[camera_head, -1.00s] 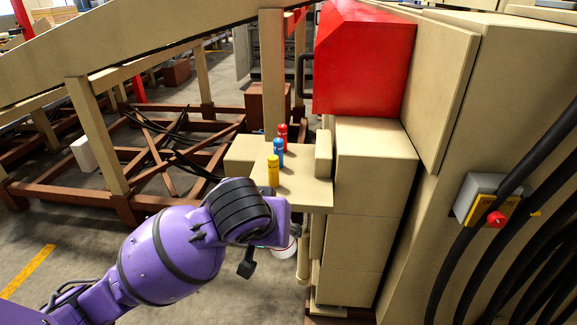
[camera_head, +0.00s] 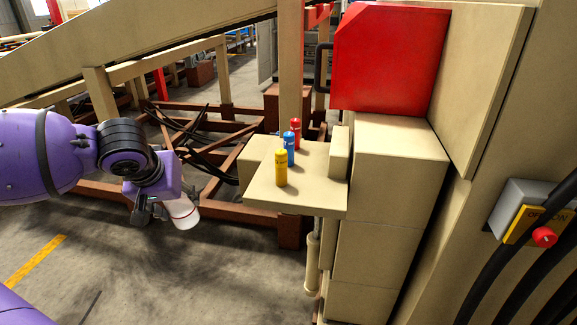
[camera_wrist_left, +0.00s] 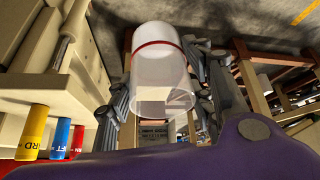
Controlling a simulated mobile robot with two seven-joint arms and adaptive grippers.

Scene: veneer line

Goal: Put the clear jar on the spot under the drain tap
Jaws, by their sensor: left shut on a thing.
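The clear jar (camera_head: 184,212), with a red ring, is held by my left gripper (camera_head: 165,207) to the left of the beige shelf. The jar hangs tilted in the head view. In the left wrist view the jar (camera_wrist_left: 158,75) sits between the two fingers (camera_wrist_left: 160,95), which are shut on it. The drain tap and the spot under it cannot be made out with certainty. My right gripper is not in view.
Open grey floor (camera_head: 190,285) lies below the jar.

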